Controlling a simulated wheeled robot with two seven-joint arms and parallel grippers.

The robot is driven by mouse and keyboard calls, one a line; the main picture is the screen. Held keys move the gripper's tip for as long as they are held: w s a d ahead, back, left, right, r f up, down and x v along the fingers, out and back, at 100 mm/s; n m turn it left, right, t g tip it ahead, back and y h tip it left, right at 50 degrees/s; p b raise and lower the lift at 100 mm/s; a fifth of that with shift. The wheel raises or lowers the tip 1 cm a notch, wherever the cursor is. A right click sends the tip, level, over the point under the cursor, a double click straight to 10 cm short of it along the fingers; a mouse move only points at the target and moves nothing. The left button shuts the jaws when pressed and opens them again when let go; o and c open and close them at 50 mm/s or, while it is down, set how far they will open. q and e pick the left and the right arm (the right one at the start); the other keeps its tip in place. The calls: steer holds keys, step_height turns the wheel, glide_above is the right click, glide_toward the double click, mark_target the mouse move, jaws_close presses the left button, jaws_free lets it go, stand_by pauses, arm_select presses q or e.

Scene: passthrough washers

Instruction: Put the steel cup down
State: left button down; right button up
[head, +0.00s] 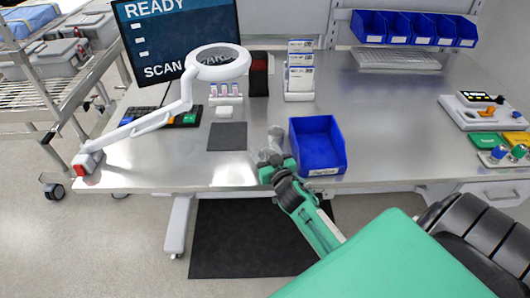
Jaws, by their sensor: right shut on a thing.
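My right gripper (270,155) reaches in from the lower right on its green arm, at the front edge of the steel table. It is shut on a small grey metallic thing, which I take to be the steel cup (275,138). The cup is small and partly covered by the gripper, and its grey blends with the tabletop. I cannot tell whether its base touches the table (230,176). My left gripper is not in view.
A blue bin (318,147) stands just right of the gripper. A dark square mat (227,136) lies to its left. A white ring lamp (217,63) arches over the left side. Boxes (299,75) stand behind. The table right of the bin is largely clear.

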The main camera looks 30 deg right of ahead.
steer(key=shift+f, duration=0.2)
steer(key=shift+f, duration=0.2)
steer(key=o, duration=1.1)
steer(key=shift+r, duration=0.15)
steer(key=shift+r, duration=0.15)
steer(key=shift+s+a+b, duration=0.3)
steer(key=shift+s+b, duration=0.15)
steer(key=shift+s, duration=1.55)
steer(key=shift+s+a+b, duration=0.35)
steer(key=shift+s+b, duration=0.15)
steer(key=shift+s, duration=1.45)
steer(key=shift+s+a+b, duration=0.3)
steer(key=shift+s+b, duration=0.15)
steer(key=shift+s, duration=1.55)
